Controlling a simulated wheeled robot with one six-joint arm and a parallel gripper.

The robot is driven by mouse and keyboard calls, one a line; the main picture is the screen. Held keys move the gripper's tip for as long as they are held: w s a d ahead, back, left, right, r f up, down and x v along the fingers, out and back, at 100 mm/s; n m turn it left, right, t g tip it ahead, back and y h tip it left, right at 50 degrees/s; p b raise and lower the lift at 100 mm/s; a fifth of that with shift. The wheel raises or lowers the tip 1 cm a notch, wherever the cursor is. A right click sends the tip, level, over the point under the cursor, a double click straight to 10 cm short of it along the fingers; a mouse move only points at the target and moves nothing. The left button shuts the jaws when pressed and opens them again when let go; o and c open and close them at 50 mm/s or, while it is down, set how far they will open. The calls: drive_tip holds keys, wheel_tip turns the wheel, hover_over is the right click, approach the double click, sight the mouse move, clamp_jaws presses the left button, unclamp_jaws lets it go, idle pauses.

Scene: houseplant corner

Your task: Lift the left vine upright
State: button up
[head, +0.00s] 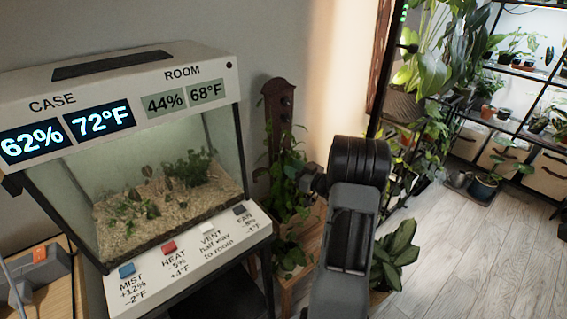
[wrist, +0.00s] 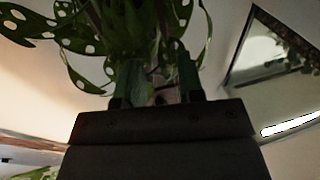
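A leafy vine (head: 285,165) with green leaves hangs along a dark wooden post (head: 277,97) with dark knobs, right of the glass case. More foliage hangs lower on the post. I cannot tell separate vines apart there. My gripper (wrist: 157,84) points into the foliage, and its two fingers stand apart. White-spotted dark green leaves (wrist: 85,42) surround the fingertips in the wrist view, and some leaf and stem show between them. In the head view my arm's wrist hides most of the gripper, at the right edge of the vine.
A glass case (head: 165,170) with displays and a row of buttons stands at left. A broad-leafed plant (head: 398,255) is low to the right of my arm. Tall plants (head: 425,80) and a lit shelf (head: 515,75) stand behind. The floor (head: 470,250) at right is largely clear.

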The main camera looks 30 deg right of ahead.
drive_tip(key=v, duration=0.7)
drive_tip(key=shift+s, duration=0.4)
drive_tip(key=shift+d, duration=0.15)
